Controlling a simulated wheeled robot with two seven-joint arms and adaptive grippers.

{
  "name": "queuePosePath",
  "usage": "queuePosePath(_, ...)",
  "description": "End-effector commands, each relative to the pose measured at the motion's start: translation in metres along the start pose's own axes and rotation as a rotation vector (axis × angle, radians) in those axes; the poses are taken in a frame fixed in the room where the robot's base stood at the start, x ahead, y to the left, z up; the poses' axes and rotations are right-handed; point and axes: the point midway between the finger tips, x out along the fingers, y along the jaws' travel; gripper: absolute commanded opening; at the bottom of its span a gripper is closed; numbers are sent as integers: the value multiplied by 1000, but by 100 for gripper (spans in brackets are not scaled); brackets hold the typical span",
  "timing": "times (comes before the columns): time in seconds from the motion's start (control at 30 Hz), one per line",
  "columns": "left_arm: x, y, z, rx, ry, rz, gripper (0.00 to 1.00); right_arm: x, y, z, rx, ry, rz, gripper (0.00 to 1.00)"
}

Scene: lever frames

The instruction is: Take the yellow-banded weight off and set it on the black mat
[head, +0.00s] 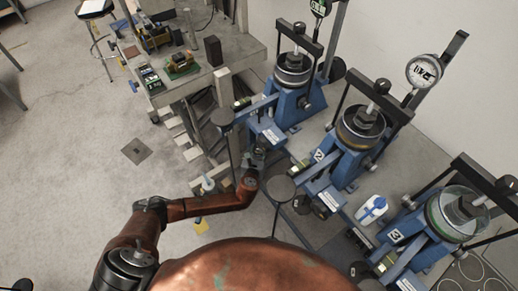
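My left gripper (256,158) is at the end of the copper arm reaching in from the left, low beside the first blue lever frame (292,100). It is small and dark here, and its fingers cannot be made out. A round grey plate (280,189) on a thin rod is to its lower right, and another round plate (223,118) is to its upper left. I cannot pick out a yellow-banded weight for sure. A dark surface with ring outlines (472,274), possibly the black mat, shows at the lower right. My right gripper is out of view.
Two more blue frames, the middle (345,160) and the right one (435,225), stand along the wall. A blue-and-white bottle (372,209) stands between them. A cluttered bench (237,47) is at the upper left. The floor at left is mostly clear.

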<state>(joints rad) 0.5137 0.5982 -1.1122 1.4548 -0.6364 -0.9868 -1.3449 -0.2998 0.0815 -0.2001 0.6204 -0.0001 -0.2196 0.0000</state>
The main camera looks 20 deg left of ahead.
Motion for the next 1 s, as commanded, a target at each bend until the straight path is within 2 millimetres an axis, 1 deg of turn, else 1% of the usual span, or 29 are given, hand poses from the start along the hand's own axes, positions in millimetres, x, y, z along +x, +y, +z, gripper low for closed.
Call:
queuePosePath(0.03,0,0,0,0,0,0,23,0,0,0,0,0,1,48)
queuePosePath(0.2,0,0,0,0,0,0,11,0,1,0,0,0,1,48)
queuePosePath(0.47,0,0,2,0,-1,0,11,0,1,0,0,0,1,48)
queuePosePath(0.57,-2,0,6,0,-2,-1,11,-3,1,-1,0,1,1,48)
queuePosePath(0.67,-6,0,16,-1,-4,-1,11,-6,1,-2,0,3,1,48)
queuePosePath(0.83,-16,-1,40,-3,-5,-1,11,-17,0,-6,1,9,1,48)
queuePosePath(0.9,-30,-1,26,-1,3,-2,11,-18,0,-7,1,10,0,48)
queuePosePath(1.0,-51,0,18,-2,3,-2,11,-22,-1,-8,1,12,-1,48)
